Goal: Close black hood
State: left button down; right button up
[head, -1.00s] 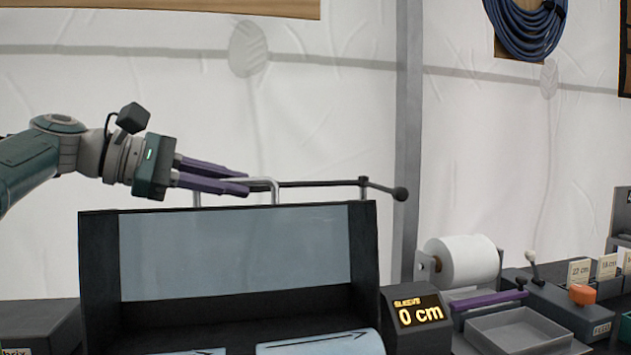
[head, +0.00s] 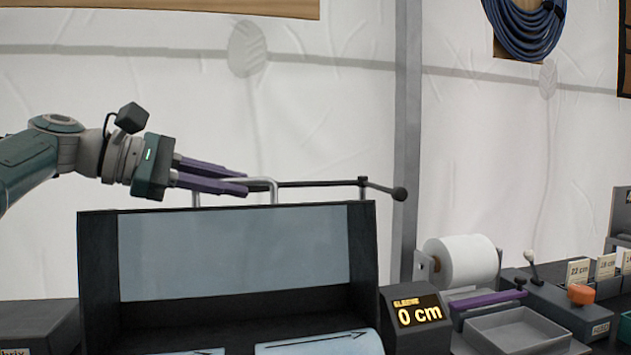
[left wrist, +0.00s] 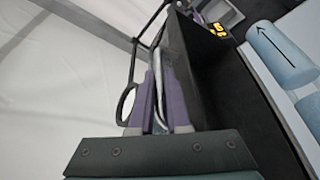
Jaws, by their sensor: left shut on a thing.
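The black hood (head: 98,265) stands raised, with a pale window panel (head: 235,250) and a silver bar handle (head: 274,190) on its top edge. Its dark side also shows in the left wrist view (left wrist: 200,72). My left gripper (head: 246,184) reaches in from the left at the handle. In the left wrist view its purple fingers (left wrist: 160,100) are shut on the silver handle (left wrist: 157,85), one on each side. The fingers hide part of the handle. My right gripper is not in view.
A dark rod with a round knob (head: 400,193) runs behind the hood. Pale blue cylinders (head: 315,344) with arrows lie at its open front. A "0 cm" display (head: 418,314), a white roll (head: 468,260) and a grey tray (head: 520,332) stand to the right.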

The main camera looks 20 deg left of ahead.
pick_arm(q)
jog(key=shift+s+d+r+p, duration=0.2)
jog(key=shift+s+p, duration=0.1)
jog(key=shift+p, duration=0.35)
jog(key=s+d+f+m+t+p, duration=0.1)
jog(key=s+d+m+t+p, duration=0.2)
jog(key=s, duration=0.9)
jog(key=shift+d+f+m+p, duration=0.25)
jog(key=shift+d+m+p, duration=0.9)
jog(key=shift+d, duration=1)
jog(key=shift+s, duration=0.1)
